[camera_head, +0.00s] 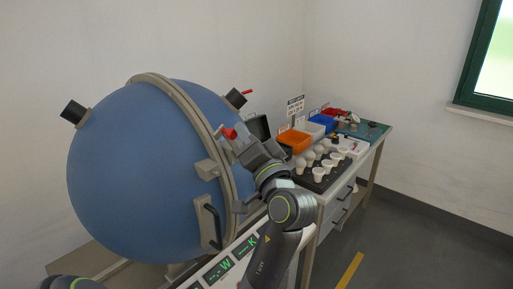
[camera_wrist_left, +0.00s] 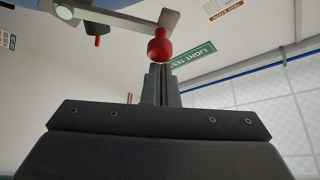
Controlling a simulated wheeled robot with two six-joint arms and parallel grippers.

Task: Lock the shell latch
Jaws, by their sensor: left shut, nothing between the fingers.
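The blue spherical shell (camera_head: 135,170) fills the left of the head view, with a beige flange ring (camera_head: 190,105) around its seam. The shell latch shows as a red knob (camera_head: 229,133) at the ring's right side. In the left wrist view the red knob (camera_wrist_left: 160,46) hangs from a pale metal lever (camera_wrist_left: 125,20). My left gripper (camera_head: 238,146) is shut and empty, right by the knob. In the wrist view its closed fingertips (camera_wrist_left: 160,72) point at the knob's underside; I cannot tell whether they touch. My right gripper is not in view.
A bench to the right carries a dark tray (camera_head: 318,180) of white bulbs, an orange bin (camera_head: 294,140) and further bins. A handle (camera_head: 210,222) sits low on the shell's ring. A green display panel (camera_head: 222,267) lies below the shell. Floor at right is clear.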

